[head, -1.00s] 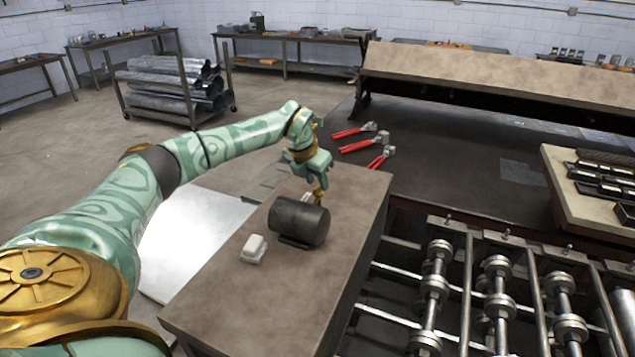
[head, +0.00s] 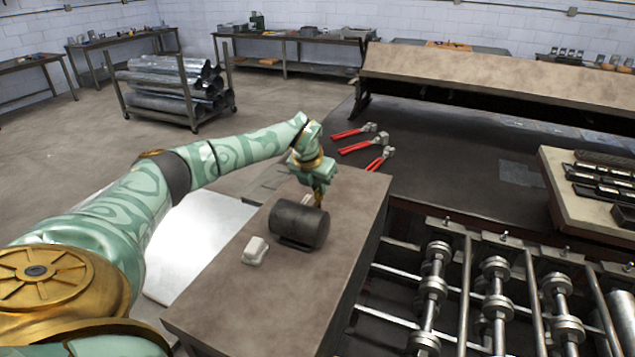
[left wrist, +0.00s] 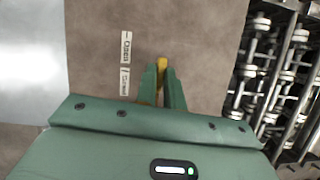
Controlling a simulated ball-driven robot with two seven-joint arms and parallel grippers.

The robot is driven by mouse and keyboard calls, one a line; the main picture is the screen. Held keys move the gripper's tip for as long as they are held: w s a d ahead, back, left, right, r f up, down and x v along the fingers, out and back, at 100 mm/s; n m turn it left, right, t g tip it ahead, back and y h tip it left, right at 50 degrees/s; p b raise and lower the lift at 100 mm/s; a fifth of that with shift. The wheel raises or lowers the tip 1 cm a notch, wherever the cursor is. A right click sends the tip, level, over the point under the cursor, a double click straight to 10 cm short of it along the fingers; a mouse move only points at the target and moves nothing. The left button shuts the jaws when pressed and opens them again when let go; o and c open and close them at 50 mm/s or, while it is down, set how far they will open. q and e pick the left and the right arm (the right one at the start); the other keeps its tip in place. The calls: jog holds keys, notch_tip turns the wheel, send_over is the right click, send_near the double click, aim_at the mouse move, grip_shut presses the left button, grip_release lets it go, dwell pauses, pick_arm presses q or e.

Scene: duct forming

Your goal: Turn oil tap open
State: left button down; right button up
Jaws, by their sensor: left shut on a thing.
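A yellow tap lever (left wrist: 161,66) shows in the left wrist view, its tip sticking out between my left gripper's fingers (left wrist: 162,90). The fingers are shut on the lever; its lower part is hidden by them. Two white labels stand left of it, the upper reading "Open" (left wrist: 126,47) and the lower one apparently "Closed" (left wrist: 124,80). In the head view my left gripper (head: 318,198) points down at the brown bench top, just behind a dark cylinder (head: 298,224). The tap itself is mostly hidden there. My right gripper is not in view.
A small pale block (head: 255,250) lies on the bench (head: 265,300) left of the cylinder. Red-handled tools (head: 358,145) lie on the dark table behind. Metal rollers (head: 432,290) stand right of the bench.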

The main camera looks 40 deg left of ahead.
pick_arm(q)
jog(key=shift+f+n, duration=0.1)
jog(key=shift+n, duration=0.6)
jog(key=c, duration=1.5)
grip_release()
jog(key=v, duration=1.6)
jog(key=shift+d+b, duration=0.3)
jog(key=shift+w, duration=0.1)
